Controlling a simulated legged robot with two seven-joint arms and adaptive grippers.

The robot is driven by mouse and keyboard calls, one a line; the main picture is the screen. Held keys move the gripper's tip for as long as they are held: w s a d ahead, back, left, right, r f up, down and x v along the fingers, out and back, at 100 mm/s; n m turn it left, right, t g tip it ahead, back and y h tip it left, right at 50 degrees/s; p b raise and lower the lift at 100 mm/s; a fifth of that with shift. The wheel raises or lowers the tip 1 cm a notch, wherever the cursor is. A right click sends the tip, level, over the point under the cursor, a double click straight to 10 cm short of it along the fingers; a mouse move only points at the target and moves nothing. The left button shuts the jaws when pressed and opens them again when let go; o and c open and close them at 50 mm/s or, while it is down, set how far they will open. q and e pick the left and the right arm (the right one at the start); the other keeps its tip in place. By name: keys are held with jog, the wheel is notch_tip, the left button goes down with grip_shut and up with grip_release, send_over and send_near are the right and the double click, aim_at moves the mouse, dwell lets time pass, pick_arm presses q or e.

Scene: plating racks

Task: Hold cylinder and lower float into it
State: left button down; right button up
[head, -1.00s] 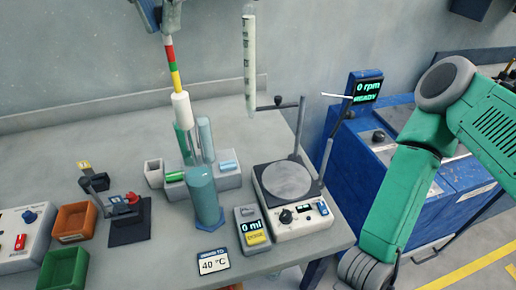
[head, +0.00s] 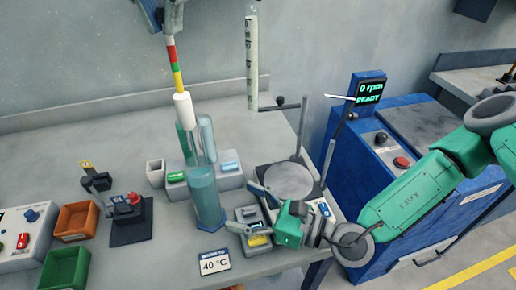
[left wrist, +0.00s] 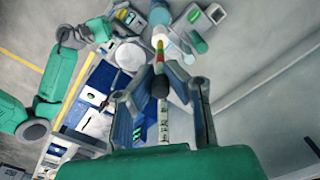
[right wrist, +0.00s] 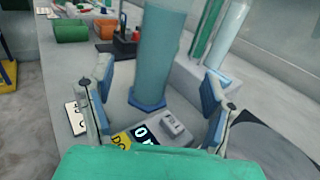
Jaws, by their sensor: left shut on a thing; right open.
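The float (head: 174,65) has a stem banded red, green and yellow over a white bulb. My left gripper (head: 168,22) is shut on the top of its stem and holds it upright in the air. In the left wrist view the float (left wrist: 159,45) hangs away beyond the fingertips (left wrist: 160,80). The teal cylinder (head: 207,200) stands upright on a blue base on the bench, below and slightly right of the float in the head view. My right gripper (head: 250,211) is open, just right of the cylinder. In the right wrist view the cylinder (right wrist: 157,60) appears between its spread fingers (right wrist: 157,92), apparently untouched.
A grey rack (head: 230,182) with tubes stands behind the cylinder. A display unit (head: 258,241) lies under the right gripper, and a stirrer plate (head: 290,180) with rods stands right. A 40 °C card (head: 214,262) lies in front. Orange (head: 75,221) and green (head: 64,268) bins are left.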

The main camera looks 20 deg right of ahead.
aim_at(217, 197)
pick_arm(q)
jog(key=shift+a, duration=0.15)
pick_arm(e)
jog(key=x, duration=0.7)
jog(key=shift+w+a, duration=0.15)
jog(key=shift+a, duration=0.15)
jog(key=shift+w+a, duration=0.4)
jog(key=shift+a, duration=0.1)
grip_shut()
pick_arm(q)
notch_tip(217, 197, down, 3)
jog(key=m, duration=0.6)
jog(key=shift+s+f, duration=0.1)
